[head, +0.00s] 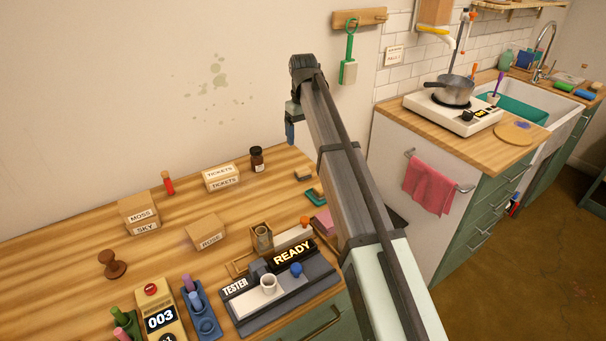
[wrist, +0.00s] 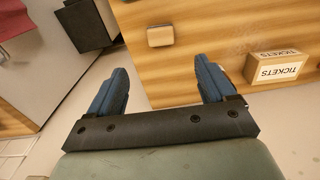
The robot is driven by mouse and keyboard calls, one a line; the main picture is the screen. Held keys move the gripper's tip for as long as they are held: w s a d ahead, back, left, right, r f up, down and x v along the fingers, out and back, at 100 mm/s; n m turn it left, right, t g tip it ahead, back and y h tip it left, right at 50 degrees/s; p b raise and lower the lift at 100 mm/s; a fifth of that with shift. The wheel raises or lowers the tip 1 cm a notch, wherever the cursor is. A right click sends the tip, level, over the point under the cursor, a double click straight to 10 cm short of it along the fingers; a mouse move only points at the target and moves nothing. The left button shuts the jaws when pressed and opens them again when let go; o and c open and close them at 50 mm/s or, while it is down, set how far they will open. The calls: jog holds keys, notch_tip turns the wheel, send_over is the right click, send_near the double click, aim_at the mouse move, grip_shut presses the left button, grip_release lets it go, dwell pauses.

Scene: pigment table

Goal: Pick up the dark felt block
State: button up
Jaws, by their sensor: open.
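A small block (head: 303,174), with a wooden part and a dark greyish part, lies near the back right edge of the wooden table; it looks like the dark felt block. What seems the same block (wrist: 160,36) shows in the wrist view as a tan piece with a dark lower rim, ahead of the fingers and roughly centred between them. My gripper (head: 290,132) is raised near the wall, above and behind the block in the head view. Its blue fingers (wrist: 161,88) are spread apart, with nothing between them and no contact with the block.
A teal-and-wood block (head: 316,192) and a pink pad (head: 322,221) lie close by. The TICKETS box (head: 221,177) and a brown bottle (head: 257,160) stand to the left. The READY tester (head: 285,285) stands in front. The wall (head: 130,90) rises behind the table.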

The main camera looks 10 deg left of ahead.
aim_at(303, 170)
jog(key=shift+m, duration=0.3)
notch_tip(303, 170, down, 14)
jog(key=shift+r, duration=0.1)
dwell(0.6)
jog(key=shift+c, duration=0.5)
jog(key=c, duration=1)
